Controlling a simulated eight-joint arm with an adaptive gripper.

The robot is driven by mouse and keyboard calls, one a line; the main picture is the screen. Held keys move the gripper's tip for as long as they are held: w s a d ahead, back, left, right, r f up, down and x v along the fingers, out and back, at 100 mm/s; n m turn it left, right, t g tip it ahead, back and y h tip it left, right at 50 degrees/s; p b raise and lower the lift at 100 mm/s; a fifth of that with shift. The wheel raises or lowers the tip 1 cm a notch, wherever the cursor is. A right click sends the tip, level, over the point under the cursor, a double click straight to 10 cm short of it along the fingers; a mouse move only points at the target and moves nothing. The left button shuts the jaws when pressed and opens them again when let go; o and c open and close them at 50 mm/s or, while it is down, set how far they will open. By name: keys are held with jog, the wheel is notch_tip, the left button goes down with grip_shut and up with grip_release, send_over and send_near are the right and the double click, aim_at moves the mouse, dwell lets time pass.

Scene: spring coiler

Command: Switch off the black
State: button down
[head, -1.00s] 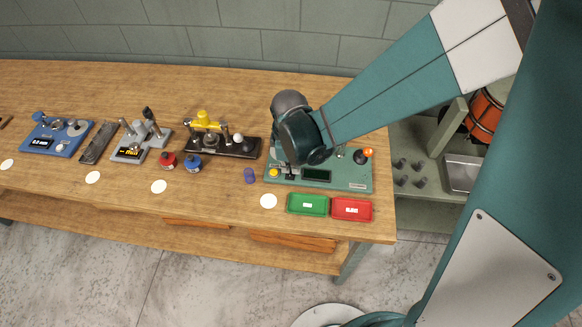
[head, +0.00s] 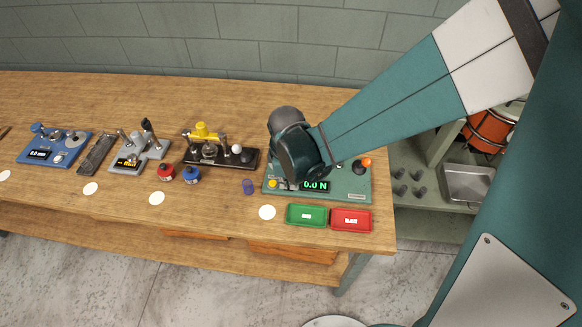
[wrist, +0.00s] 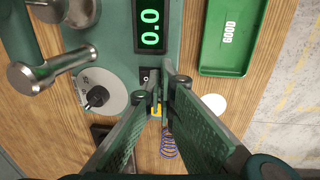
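The green tester (head: 345,193) stands at the right end of the bench. Its display (head: 314,186) is lit and reads 0.0 N; the lit display also shows in the wrist view (wrist: 149,22). A small black switch (wrist: 146,77) with a white mark sits just below the display in the wrist view. My gripper (wrist: 158,88) is over the tester, its fingers parted by a narrow gap with nothing held. The fingertips are beside the switch and a yellow part (wrist: 156,108); whether they touch it I cannot tell. The head view hides the switch behind my wrist.
A blue-violet spring (head: 248,187) stands left of the tester. Green (head: 306,215) and red (head: 350,219) trays lie in front. A black device with a yellow top (head: 222,156) stands further left. A metal lever (wrist: 45,72) is close by in the wrist view.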

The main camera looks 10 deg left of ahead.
jog(key=shift+r, duration=0.15)
jog(key=shift+s+r+p, duration=0.15)
jog(key=shift+r+p, duration=0.45)
jog(key=shift+r, duration=0.35)
jog(key=shift+s+r+p, duration=0.1)
jog(key=shift+r+p, duration=0.5)
jog(key=shift+r, duration=0.3)
notch_tip(320, 180, up, 10)
jog(key=s+p, duration=0.1)
jog(key=shift+s, duration=0.1)
jog(key=shift+w+a+r+b, duration=0.15)
jog(key=shift+w+r+b, duration=0.15)
jog(key=shift+w, duration=0.35)
jog(key=shift+f, duration=0.15)
jog(key=shift+w+f+b, duration=0.3)
jog(key=shift+f+b, duration=0.05)
jog(key=shift+f, duration=1.9)
jog(key=shift+w+f+b, duration=0.3)
jog(key=shift+f, duration=2)
jog(key=shift+w+f+b, duration=0.3)
jog(key=shift+f+b, duration=0.05)
jog(key=shift+f, duration=1.9)
